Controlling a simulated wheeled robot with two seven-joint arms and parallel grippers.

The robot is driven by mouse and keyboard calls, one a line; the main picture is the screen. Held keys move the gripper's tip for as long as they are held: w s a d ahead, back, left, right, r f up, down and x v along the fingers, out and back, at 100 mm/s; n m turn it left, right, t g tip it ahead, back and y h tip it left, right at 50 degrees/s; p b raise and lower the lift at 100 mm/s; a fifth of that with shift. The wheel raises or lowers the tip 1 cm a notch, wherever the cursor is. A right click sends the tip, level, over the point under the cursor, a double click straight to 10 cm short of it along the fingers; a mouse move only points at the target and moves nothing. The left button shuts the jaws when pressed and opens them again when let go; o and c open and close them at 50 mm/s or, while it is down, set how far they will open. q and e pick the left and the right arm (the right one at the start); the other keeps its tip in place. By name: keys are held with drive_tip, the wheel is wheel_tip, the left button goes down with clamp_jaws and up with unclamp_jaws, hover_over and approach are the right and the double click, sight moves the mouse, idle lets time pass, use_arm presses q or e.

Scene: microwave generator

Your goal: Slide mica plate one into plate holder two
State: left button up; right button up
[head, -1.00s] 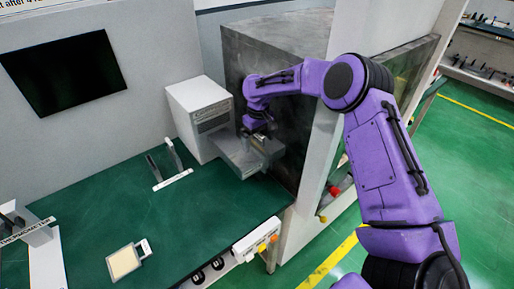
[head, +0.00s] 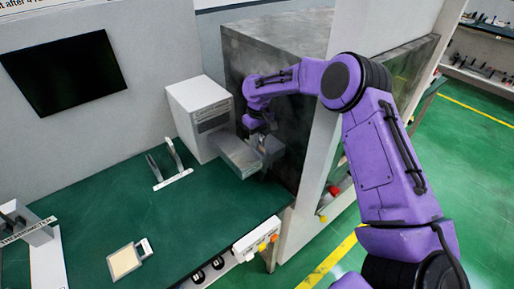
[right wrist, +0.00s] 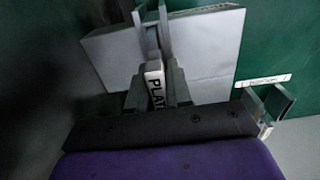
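My right gripper (head: 265,147) is beside a pale grey box-shaped block at the dark cabinet. In the right wrist view, its fingers (right wrist: 157,88) stand on both sides of a white piece lettered "PLAT…", which looks like the handle of mica plate one (right wrist: 155,82). The gripper appears shut on it; the plate's body is hardly visible. Beyond the fingers, two thin grey uprights, apparently plate holder two (right wrist: 164,28), stand by the block. Another two-post holder (head: 172,180) with a white label strip stands on the green table, left of the gripper. My left gripper is not in view.
A beige square plate (head: 124,262) with a small handle lies on the table front. The pale grey block (head: 238,158), a white box (head: 200,115) and the dark cabinet (head: 290,60) crowd the gripper. The green table (head: 185,220) is clear in the middle.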

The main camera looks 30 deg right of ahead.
clamp_jaws()
drive_tip(key=shift+r, duration=3.05)
